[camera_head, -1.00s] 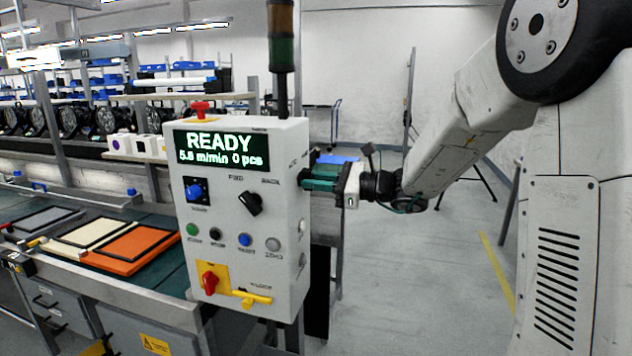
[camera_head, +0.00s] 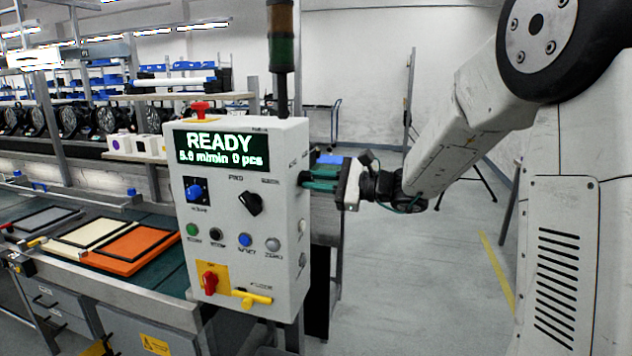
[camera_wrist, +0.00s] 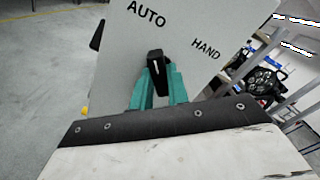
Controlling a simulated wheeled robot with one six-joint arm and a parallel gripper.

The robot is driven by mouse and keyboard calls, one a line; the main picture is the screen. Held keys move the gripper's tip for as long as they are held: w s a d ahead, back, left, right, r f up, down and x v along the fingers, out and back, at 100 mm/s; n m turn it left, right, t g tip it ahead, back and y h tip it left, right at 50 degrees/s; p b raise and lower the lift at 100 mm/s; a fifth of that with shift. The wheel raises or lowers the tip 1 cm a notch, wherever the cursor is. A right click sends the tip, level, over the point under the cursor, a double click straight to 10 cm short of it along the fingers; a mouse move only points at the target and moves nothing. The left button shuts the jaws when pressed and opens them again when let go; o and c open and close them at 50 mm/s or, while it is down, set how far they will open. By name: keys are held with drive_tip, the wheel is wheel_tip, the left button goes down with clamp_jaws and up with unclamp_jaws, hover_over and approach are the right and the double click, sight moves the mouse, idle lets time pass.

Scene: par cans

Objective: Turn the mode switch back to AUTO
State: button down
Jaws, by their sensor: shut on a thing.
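The mode switch is a black knob (camera_wrist: 156,63) with a white mark on a pale panel face in the wrist view. The printed labels AUTO (camera_wrist: 146,13) and HAND (camera_wrist: 206,49) stand above it and to its right. The white mark runs roughly up the picture, more toward AUTO than HAND. My gripper (camera_wrist: 157,84) has its two teal fingers shut on the knob, one on each side. In the head view my gripper (camera_head: 308,180) reaches the right side of the control box (camera_head: 220,285); there the knob is mostly hidden by the fingers.
A conveyor with coloured trays (camera_head: 135,244) lies left. The floor on the right is open.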

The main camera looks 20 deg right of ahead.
drive_tip(key=c, duration=1.4)
unclamp_jaws()
drive_tip(key=shift+o, duration=0.2)
drive_tip(key=shift+d, duration=0.1)
drive_tip(key=v, duration=0.7)
drive_tip(key=shift+s+d, duration=0.2)
drive_tip(key=shift+s, duration=0.1)
